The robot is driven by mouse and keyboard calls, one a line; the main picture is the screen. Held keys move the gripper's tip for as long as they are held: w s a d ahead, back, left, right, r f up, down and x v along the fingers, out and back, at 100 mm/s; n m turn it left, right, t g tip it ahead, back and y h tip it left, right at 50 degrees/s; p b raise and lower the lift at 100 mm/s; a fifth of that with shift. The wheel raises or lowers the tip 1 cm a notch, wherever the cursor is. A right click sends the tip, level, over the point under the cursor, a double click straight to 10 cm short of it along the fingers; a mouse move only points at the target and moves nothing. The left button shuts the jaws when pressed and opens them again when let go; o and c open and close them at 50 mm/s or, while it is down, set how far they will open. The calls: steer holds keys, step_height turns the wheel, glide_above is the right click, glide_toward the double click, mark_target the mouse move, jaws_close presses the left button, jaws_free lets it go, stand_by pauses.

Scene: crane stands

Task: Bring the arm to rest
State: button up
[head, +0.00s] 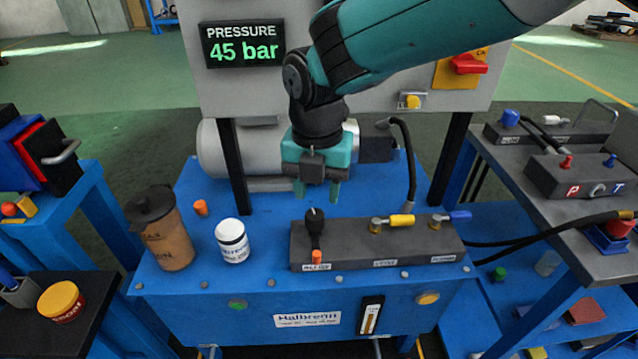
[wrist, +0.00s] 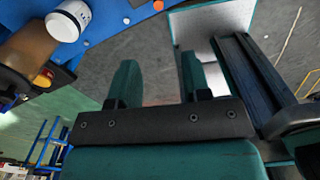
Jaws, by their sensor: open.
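My gripper (head: 318,190) hangs from the teal arm, fingers pointing down, above the blue power unit (head: 255,312). Its two teal fingers are apart with nothing between them. They are just behind and above the dark valve block (head: 345,255). In the wrist view my gripper (wrist: 160,82) also shows open and empty. The black-handled lever (head: 314,225) on the block stands upright, near the fingertips. The pressure display (head: 242,44) reads 45 bar.
A brown jug (head: 165,235), a white jar (head: 232,241) and an orange cap (head: 200,207) stand left on the blue top. A panel with a red switch (head: 468,64) is behind. Side benches flank the unit.

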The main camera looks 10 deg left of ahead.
steer(key=s+d+r+m+y+p, duration=0.1)
steer(key=s+d+r+m+p, duration=0.15)
steer(key=d+r+m, duration=0.5)
steer(key=s+d+r+m+y+p, duration=0.1)
steer(key=s+d+r+m+p, duration=0.3)
steer(key=m, duration=0.6)
steer(key=s+d+r+m+y+p, duration=0.2)
steer(key=s+d+r+m+p, duration=0.2)
steer(key=s+d+r+m, duration=0.3)
steer(key=s+d+m, duration=0.2)
steer(key=s+m, duration=0.2)
steer(key=shift+s+d+r, duration=0.15)
steer(key=shift+d+r, duration=0.25)
steer(key=shift+o, duration=0.3)
